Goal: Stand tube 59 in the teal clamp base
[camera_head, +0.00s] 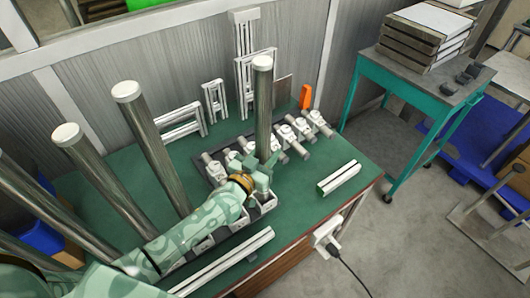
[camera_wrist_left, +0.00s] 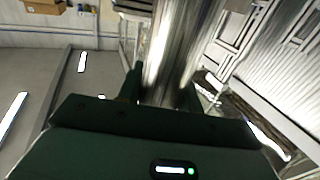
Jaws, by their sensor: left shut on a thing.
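A tall metal tube with a white cap (camera_head: 263,105) stands nearly upright over the green table; no number is readable on it. My left gripper (camera_head: 262,168) is shut on its lower part, and the tube (camera_wrist_left: 178,50) rises between the fingers in the left wrist view. The tube's lower end is hidden behind the gripper, so I cannot tell if it rests in anything. A row of grey-white clamp fittings (camera_head: 288,136) lies on a dark rack around the gripper. I cannot pick out a teal clamp base among them. My right gripper is not in view.
Several similar capped tubes (camera_head: 150,145) lean at the left. White frames (camera_head: 180,122) and an orange object (camera_head: 306,97) stand along the back. White profiles lie at the right (camera_head: 339,178) and front (camera_head: 225,262) of the table. A teal cart (camera_head: 425,92) stands beyond.

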